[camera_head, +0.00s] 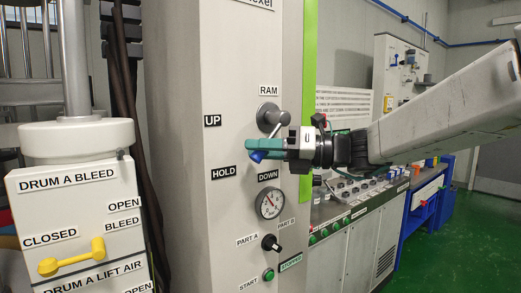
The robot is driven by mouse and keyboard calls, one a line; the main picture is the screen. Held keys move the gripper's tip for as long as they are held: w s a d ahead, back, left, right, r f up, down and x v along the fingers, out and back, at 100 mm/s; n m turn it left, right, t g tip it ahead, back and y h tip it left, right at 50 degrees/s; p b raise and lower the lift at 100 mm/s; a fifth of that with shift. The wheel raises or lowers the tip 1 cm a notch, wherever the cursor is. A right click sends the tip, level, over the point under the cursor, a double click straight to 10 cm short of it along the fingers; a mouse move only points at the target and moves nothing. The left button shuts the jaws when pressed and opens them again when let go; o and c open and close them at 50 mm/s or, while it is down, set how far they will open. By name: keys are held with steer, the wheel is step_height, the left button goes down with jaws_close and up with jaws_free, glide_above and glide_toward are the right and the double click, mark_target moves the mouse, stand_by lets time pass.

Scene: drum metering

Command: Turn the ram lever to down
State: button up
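The ram lever's round grey hub (268,113) is on the grey cabinet front, under the RAM label (268,91). The UP label (212,121) is to its left, HOLD (223,172) is lower left and DOWN (268,176) is below. My gripper (257,147) reaches in from the right, its teal fingers just below the hub. A blue piece (258,156) shows at the fingers' lower edge; I cannot tell whether it is the lever's handle. The fingers hide much of the lever's area, so its exact position and any grip are unclear.
A pressure gauge (269,203), a black part selector (271,243) and a green start button (268,275) sit below on the cabinet. A white valve box (75,205) with a yellow handle (71,258) stands left. A control bench (345,215) stands behind my arm.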

jaws_close()
steer(key=shift+d+f, duration=0.1)
steer(key=w+d+f+n+h, duration=0.2)
steer(key=w+d+n+h, duration=0.1)
steer(key=d+n+h, duration=0.1)
steer(key=shift+d+f+n+t+h, duration=0.15)
steer(key=shift+d+n+t+h, duration=0.2)
steer(key=shift+n+h, duration=0.55)
steer(key=shift+w+h, duration=0.15)
steer(key=shift+h, duration=0.25)
steer(key=o, duration=0.6)
jaws_free()
steer(key=shift+d, duration=0.1)
